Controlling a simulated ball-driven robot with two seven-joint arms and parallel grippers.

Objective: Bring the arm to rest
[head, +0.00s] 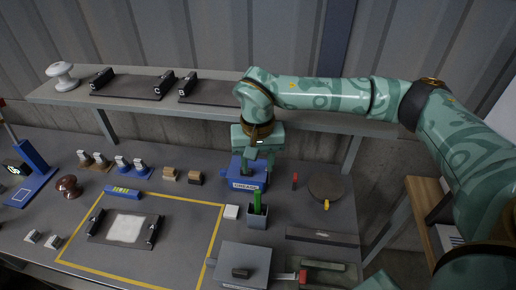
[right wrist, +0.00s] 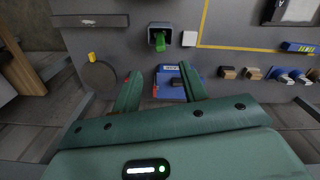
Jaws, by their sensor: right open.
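My right arm reaches in from the right in the head view. Its gripper (head: 258,164) points down just above the blue grease box (head: 246,176) on the bench. In the right wrist view the gripper (right wrist: 161,84) is open, its two green fingers apart. The blue box (right wrist: 171,76) shows between and beyond the fingertips. No object is seen held in the fingers. I cannot tell whether the fingertips touch the box, as the hand hides part of it. My left gripper is not in view.
A raised shelf (head: 216,105) runs behind the hand. A yellow-outlined area (head: 180,207) holds a tray at left.

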